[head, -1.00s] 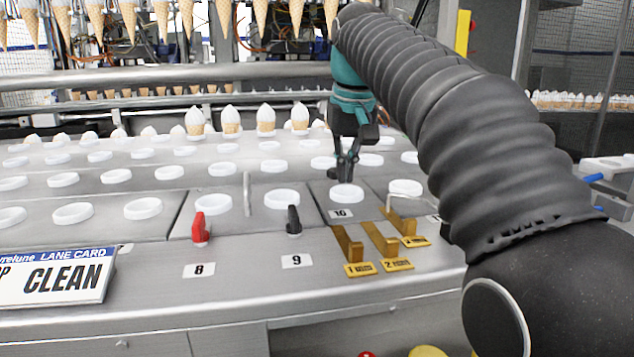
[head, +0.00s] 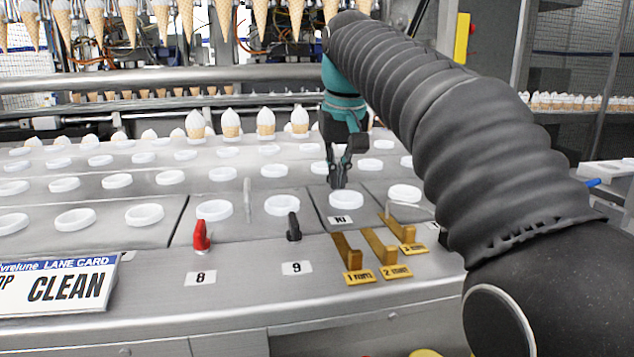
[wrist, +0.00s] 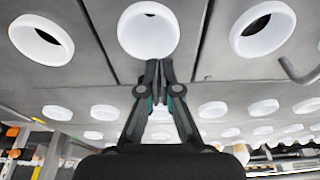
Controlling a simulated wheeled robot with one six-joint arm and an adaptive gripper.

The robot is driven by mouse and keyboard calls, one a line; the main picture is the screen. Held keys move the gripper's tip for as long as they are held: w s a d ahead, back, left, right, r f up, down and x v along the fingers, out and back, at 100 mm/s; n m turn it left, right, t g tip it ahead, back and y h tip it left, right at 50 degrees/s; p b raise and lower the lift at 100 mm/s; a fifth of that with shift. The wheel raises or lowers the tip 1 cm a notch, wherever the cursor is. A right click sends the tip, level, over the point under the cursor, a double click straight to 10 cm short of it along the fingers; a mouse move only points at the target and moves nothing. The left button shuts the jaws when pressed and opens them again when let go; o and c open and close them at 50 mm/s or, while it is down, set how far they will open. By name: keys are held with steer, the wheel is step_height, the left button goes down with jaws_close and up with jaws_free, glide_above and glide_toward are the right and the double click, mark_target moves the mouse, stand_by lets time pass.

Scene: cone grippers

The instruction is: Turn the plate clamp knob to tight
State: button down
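Two small lever-like knobs stand on the sloped steel panel in the head view: a red one (head: 202,236) by label 8 and a black one (head: 293,227) by label 9. Neither carries a readable name, so I cannot tell which is the plate clamp knob. My gripper (head: 338,184) points down just behind the white ring by label 10, right of and beyond the black knob. In the wrist view my gripper (wrist: 159,64) has its two fingertips together with nothing between them. No knob shows in the wrist view.
White rings (head: 214,210) cover the plates in rows. Brass brackets (head: 347,249) stand right of the black knob. A thin upright metal rod (head: 247,200) rises between the knobs. A lane card reading CLEAN (head: 70,287) lies at left. Filled cones (head: 266,123) stand behind.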

stand_by(0.4)
steer(key=shift+s+a, duration=0.1)
steer(key=shift+s, duration=0.25)
steer(key=shift+r, duration=3)
